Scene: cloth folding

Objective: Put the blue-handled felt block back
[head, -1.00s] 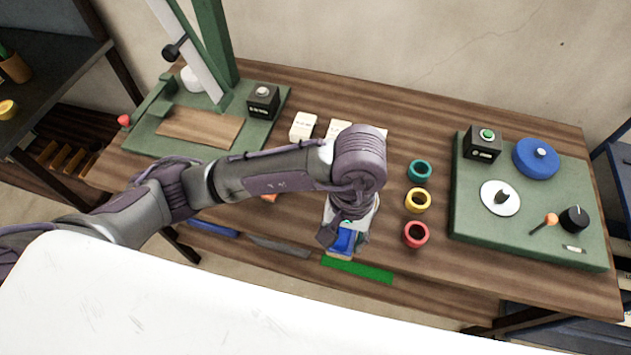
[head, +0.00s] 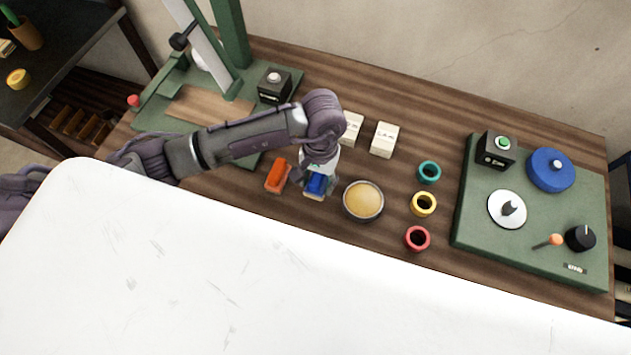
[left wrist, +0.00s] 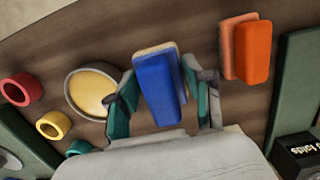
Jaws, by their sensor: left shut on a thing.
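The blue-handled felt block (head: 318,185) is beside the orange-handled block (head: 278,175), to its right, with a gap between them. My left gripper (head: 318,172) comes down over it from the left and is shut on it. In the left wrist view the blue handle (left wrist: 160,88) lies between my two fingers (left wrist: 164,98), with a pale felt edge showing. The orange-handled block (left wrist: 250,48) stands to its right there. I cannot tell whether the blue-handled block touches the table. My right gripper is not in view.
A round bowl with tan contents (head: 363,201) stands just right of the blue-handled block. Teal (head: 429,172), yellow (head: 424,204) and red (head: 417,238) rings are farther right. Two cream blocks (head: 384,140) stand behind. A green panel (head: 475,215) with knobs is at the right.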

